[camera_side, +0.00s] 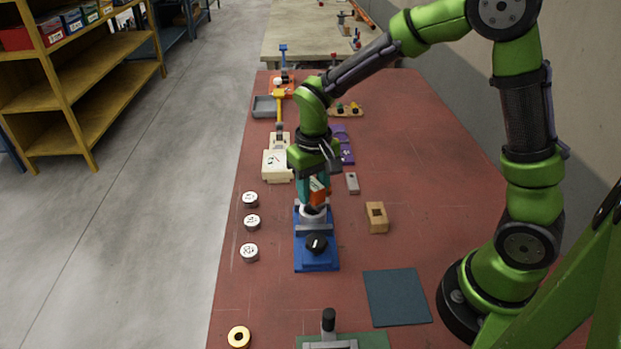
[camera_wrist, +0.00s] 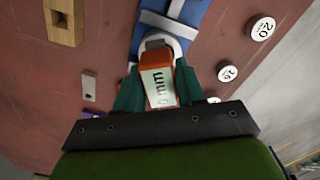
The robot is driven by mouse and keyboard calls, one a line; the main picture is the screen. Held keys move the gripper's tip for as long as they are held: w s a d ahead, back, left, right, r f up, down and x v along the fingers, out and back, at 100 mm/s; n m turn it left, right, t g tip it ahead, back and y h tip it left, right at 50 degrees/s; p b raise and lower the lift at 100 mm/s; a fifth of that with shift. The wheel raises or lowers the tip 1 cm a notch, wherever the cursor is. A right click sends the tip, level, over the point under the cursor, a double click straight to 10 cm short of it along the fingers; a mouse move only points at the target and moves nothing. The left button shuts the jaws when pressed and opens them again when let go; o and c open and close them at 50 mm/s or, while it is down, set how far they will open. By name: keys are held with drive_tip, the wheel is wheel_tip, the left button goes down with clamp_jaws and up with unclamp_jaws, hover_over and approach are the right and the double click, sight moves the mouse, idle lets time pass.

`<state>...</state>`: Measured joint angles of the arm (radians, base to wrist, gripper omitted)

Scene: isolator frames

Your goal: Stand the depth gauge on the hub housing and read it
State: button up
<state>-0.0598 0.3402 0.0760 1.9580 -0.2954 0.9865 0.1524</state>
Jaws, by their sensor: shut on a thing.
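My gripper (camera_side: 317,186), with teal fingers, points down and is shut on the orange depth gauge (camera_side: 319,191). In the wrist view the gauge (camera_wrist: 160,64) sits between both fingers, and its pale face reads "mm" with what looks like a 0; the rest is unclear. The grey-white hub housing (camera_side: 313,214) is directly below the gauge, held in a blue fixture (camera_side: 317,264) with a black knob. The housing's rim (camera_wrist: 157,37) also shows in the wrist view behind the gauge. I cannot tell whether the gauge's foot touches it.
Several marked silver discs (camera_side: 250,199) lie left of the fixture. A wooden block with a square hole (camera_side: 377,218) and a small grey block (camera_side: 352,183) are to its right. A dark mat (camera_side: 397,298) lies in front. A cream device (camera_side: 277,165) stands behind left. The table's right side is clear.

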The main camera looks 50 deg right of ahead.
sight(312, 183)
drive_tip(key=shift+f, duration=1)
drive_tip(key=o, duration=1.2)
drive_tip(key=shift+o, duration=0.2)
wheel_tip(312, 183, up, 17)
drive_tip(key=s+d+r+m+t+y, duration=0.1)
drive_tip(key=s+t, duration=0.6)
drive_tip(key=s, duration=0.7)
drive_tip(key=shift+d+y, duration=0.2)
drive_tip(key=shift+y, duration=0.3)
